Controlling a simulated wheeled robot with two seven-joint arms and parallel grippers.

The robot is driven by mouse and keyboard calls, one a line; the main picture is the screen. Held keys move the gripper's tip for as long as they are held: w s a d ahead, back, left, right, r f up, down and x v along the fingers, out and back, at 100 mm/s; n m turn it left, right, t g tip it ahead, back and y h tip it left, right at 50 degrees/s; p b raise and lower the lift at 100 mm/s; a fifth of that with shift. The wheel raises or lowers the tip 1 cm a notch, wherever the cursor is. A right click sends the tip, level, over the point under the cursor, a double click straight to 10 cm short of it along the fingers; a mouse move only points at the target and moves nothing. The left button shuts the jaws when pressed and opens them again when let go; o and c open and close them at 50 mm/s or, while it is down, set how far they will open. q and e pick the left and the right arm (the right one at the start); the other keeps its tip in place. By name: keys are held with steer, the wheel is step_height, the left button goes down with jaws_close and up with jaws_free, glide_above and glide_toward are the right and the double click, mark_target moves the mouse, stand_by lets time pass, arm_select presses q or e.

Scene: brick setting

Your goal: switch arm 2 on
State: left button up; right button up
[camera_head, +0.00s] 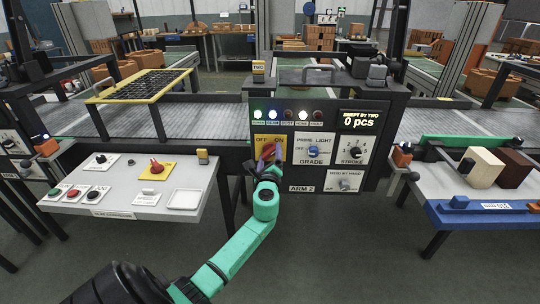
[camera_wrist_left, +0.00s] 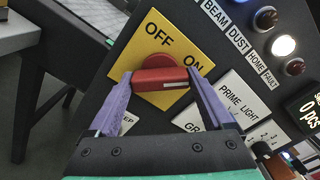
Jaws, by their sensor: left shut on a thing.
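The arm 2 panel (camera_head: 300,165) is a dark upright board in the middle of the head view. Its yellow OFF/ON plate (camera_head: 281,143) carries a red rotary switch (camera_head: 267,151), mostly hidden there by my gripper. In the left wrist view the red switch (camera_wrist_left: 160,79) shows clearly, its bar lying level in the picture; the bar's right end, with a white line, lies just below the word ON. My left gripper (camera_head: 266,163) is shut on the switch bar, one purple finger at each end, as the left wrist view (camera_wrist_left: 160,90) shows. My right gripper is not in view.
PRIME/LIGHT GRADE (camera_head: 313,151) and STROKE (camera_head: 355,153) dials sit right of the switch. Green, blue and white lamps (camera_head: 273,114) glow above; the display (camera_head: 360,120) reads 0 pcs. A white control desk (camera_head: 140,190) stands left, a blue-edged bench (camera_head: 480,210) right.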

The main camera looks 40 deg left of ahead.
arm_select(q)
steer(key=shift+a+r, duration=0.15)
steer(key=shift+r, duration=0.2)
steer(key=o, duration=1)
steer(key=shift+c, duration=0.2)
steer(key=shift+o, duration=0.9)
steer(key=shift+f, duration=0.2)
steer(key=b+v, duration=0.1)
steer(key=v, duration=1.3)
steer(key=shift+s+d, duration=0.15)
steer(key=shift+d, duration=0.05)
steer(key=shift+f, duration=0.1)
